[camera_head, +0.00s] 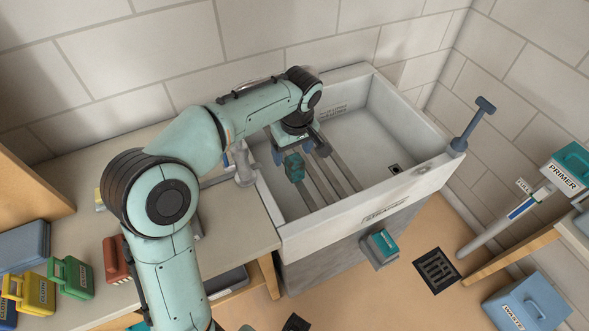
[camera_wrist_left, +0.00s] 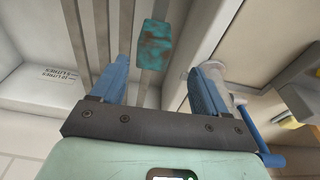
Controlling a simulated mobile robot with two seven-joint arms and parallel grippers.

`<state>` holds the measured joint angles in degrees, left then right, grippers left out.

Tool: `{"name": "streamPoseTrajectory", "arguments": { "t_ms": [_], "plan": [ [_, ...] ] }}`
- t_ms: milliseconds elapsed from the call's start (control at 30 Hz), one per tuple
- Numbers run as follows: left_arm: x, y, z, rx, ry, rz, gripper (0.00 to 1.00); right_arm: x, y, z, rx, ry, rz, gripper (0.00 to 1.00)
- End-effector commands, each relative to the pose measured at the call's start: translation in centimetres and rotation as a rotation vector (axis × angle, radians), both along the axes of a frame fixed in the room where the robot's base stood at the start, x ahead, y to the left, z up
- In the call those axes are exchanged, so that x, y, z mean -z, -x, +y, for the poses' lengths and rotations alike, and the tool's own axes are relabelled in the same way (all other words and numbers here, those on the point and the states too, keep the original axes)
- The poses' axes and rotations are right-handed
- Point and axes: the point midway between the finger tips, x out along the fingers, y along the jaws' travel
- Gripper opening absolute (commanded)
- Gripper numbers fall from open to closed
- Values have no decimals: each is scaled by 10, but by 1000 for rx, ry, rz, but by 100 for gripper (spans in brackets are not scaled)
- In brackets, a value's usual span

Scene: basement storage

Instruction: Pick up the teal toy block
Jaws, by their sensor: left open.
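The teal toy block (camera_head: 294,166) is worn, with brownish patches, and sits on grey slats (camera_head: 333,174) laid across the sink's left part. It also shows in the left wrist view (camera_wrist_left: 154,46), ahead of and roughly between the two blue fingers. My left gripper (camera_head: 299,150) is open and empty, reaching over the sink from the left with its fingers near the block. I cannot tell the exact gap between fingers and block. My right gripper is not in view.
The sink (camera_head: 345,216) has raised walls and an open basin right of the slats. A faucet-like grey fitting (camera_head: 243,163) stands by its left wall. Several labelled boxes lie on the left worktop (camera_head: 236,232).

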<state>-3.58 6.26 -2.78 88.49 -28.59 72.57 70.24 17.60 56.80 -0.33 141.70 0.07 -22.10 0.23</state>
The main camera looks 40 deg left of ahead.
Motion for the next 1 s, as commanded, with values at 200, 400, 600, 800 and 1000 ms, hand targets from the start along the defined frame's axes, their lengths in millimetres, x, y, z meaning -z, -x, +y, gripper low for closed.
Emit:
{"name": "streamPoseTrajectory", "arguments": {
  "t_ms": [200,400,600,800,1000],
  "plan": [
    [28,-2,3,0,0,1,74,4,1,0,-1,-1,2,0],
    [45,-5,2,1,0,2,74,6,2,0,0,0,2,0],
    [75,-9,1,0,0,2,74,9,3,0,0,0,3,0],
    [83,-10,3,0,0,-1,74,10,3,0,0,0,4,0],
    [82,-10,2,0,0,-1,55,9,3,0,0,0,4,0]
  ]
}}
